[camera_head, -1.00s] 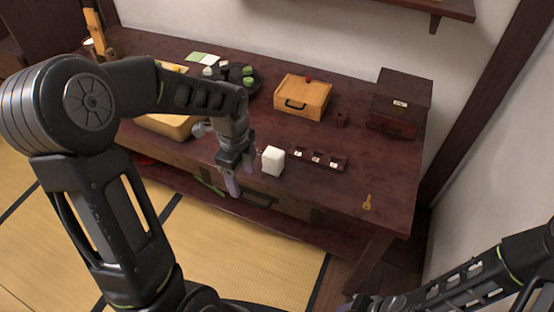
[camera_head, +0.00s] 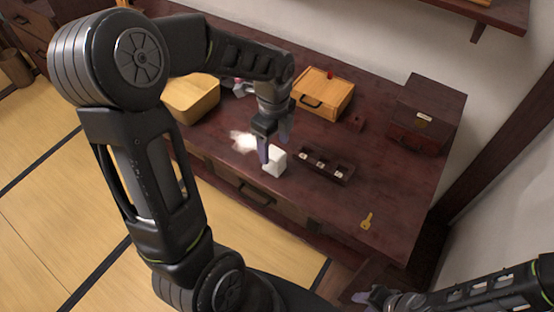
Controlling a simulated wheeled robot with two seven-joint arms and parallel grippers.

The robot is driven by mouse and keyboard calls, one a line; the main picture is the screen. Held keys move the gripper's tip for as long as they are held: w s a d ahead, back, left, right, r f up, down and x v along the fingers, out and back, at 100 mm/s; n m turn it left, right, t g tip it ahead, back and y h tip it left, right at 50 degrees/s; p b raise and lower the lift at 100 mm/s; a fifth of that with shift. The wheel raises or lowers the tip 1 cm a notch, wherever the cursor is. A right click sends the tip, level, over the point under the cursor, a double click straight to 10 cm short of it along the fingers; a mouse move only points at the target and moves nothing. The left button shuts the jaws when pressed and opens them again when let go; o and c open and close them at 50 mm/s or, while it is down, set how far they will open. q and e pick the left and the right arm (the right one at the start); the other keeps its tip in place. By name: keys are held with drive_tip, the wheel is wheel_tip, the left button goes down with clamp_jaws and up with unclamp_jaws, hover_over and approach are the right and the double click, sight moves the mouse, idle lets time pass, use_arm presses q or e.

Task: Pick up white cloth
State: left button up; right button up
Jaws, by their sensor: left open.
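A crumpled white cloth (camera_head: 243,141) lies on the dark wooden table (camera_head: 392,190), just left of my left gripper in the picture. My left gripper (camera_head: 274,143) points down with its fingers apart and nothing seen between them. It is over the front part of the table, between the cloth and a white block (camera_head: 276,164). One finger overlaps the block's edge in the picture; I cannot tell if they touch. My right gripper (camera_head: 372,296) is at the bottom edge, away from the table top, and its jaw state is unclear.
A wooden box with a black handle (camera_head: 322,95) is behind the gripper. A dark tray with small white pieces (camera_head: 326,167), a brass key (camera_head: 367,221) and a dark chest (camera_head: 424,115) are to the right.

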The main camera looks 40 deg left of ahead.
sight(274, 161)
use_arm(q)
drive_tip(key=shift+f, duration=0.1)
drive_tip(key=shift+f, duration=1.25)
drive_tip(key=f, duration=0.5)
drive_tip(key=shift+w+a+f, duration=0.1)
drive_tip(key=shift+w+a, duration=0.05)
drive_tip(key=shift+w, duration=0.1)
drive_tip(key=shift+c, duration=0.3)
clamp_jaws()
